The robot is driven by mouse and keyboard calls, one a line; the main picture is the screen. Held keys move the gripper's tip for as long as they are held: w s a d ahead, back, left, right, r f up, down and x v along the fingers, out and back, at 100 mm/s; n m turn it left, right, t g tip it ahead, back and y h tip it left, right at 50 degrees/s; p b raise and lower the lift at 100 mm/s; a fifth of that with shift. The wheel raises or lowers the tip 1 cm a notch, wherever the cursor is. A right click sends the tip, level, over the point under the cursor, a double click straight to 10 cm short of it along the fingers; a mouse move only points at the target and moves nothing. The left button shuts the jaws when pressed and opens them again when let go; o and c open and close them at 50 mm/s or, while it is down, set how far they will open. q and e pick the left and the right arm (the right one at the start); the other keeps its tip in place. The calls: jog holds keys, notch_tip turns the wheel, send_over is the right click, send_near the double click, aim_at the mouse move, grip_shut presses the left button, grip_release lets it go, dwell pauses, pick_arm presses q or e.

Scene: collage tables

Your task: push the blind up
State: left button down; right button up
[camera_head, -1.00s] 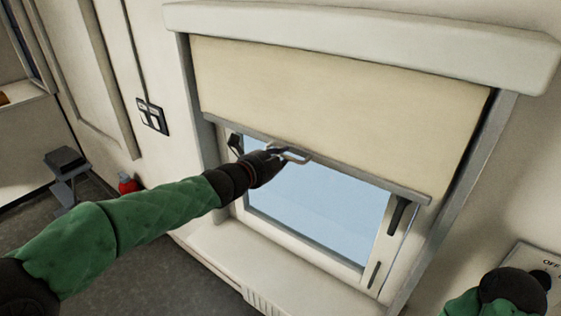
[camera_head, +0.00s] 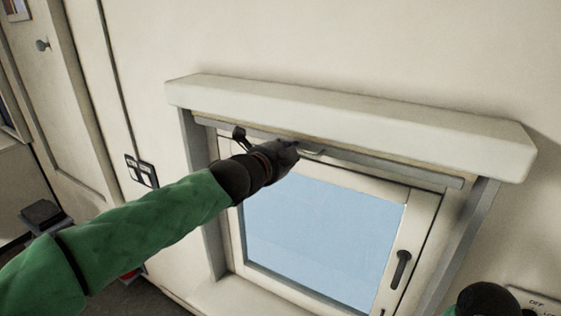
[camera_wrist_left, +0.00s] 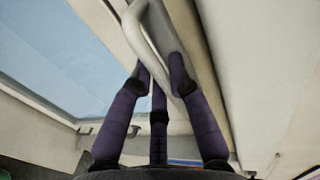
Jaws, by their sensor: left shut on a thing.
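The blind is rolled up nearly into its casing (camera_head: 350,122), with only its grey bottom bar (camera_head: 400,171) and a thin strip showing below the casing. My left gripper (camera_head: 297,150) is at the bar, left of its middle, with the arm reaching up from the lower left. In the left wrist view its fingers (camera_wrist_left: 160,72) are shut on the pale loop handle (camera_wrist_left: 150,35) of the blind. The handle also shows just past the gripper in the head view (camera_head: 313,153). My right gripper is not in view; only part of the right arm shows at the lower right.
The window pane (camera_head: 315,230) below is uncovered, with a dark window handle (camera_head: 400,268) on its right frame. A wall switch (camera_head: 141,170) is to the left. A panel (camera_head: 535,300) marked OFF is at the lower right.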

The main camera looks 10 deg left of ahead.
pick_arm(q)
jog(key=shift+a+r, duration=0.1)
jog(key=shift+r, duration=0.45)
jog(key=shift+r, duration=0.1)
jog(key=c, duration=1.2)
grip_release()
jog(key=shift+o, duration=0.2)
jog(key=v, duration=1.1)
jog(key=shift+s, duration=0.4)
jog(key=shift+a, duration=0.1)
